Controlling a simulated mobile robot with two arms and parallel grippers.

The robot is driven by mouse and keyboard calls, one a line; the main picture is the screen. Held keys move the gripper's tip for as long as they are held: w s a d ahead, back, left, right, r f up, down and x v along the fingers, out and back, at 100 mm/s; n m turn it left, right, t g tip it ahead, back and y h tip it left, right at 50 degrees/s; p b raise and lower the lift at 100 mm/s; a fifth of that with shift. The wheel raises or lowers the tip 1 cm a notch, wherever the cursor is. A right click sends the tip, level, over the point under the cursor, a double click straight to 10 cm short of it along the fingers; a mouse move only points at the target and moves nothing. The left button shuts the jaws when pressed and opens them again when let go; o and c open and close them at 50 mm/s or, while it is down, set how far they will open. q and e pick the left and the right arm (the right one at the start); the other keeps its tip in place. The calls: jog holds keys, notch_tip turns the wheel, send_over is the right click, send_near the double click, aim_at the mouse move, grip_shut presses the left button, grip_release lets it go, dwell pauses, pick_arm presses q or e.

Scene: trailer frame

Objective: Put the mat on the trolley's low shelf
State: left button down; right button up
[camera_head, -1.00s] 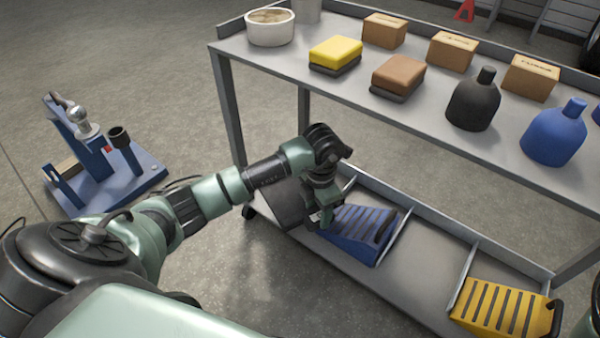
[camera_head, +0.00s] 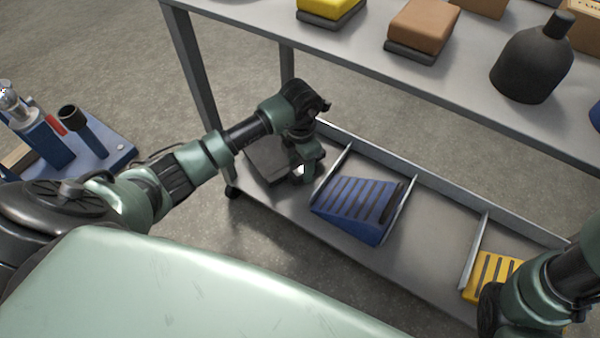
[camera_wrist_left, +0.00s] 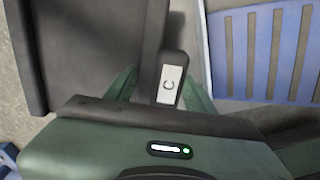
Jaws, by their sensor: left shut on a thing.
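A dark grey flat mat (camera_head: 268,160) lies at the left end of the trolley's low shelf (camera_head: 435,235), in the leftmost compartment. It also shows in the left wrist view (camera_wrist_left: 88,45) as a dark slab. My left gripper (camera_head: 308,170) is at the mat's right side.
A blue slotted block (camera_head: 355,205) lies in the neighbouring compartment, a yellow one (camera_head: 490,272) farther right. Thin upright dividers (camera_head: 400,207) separate them. Bare shelf lies between. The upper shelf (camera_head: 350,50) overhangs behind, with boxes and a black bottle (camera_head: 533,62).

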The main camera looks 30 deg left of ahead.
pick_arm(q)
notch_tip(320, 180, down, 3)
jog(key=shift+r+b, duration=0.1)
jog(key=shift+b, duration=0.65)
jog(key=shift+r, duration=0.1)
jog(key=c, duration=0.5)
grip_release()
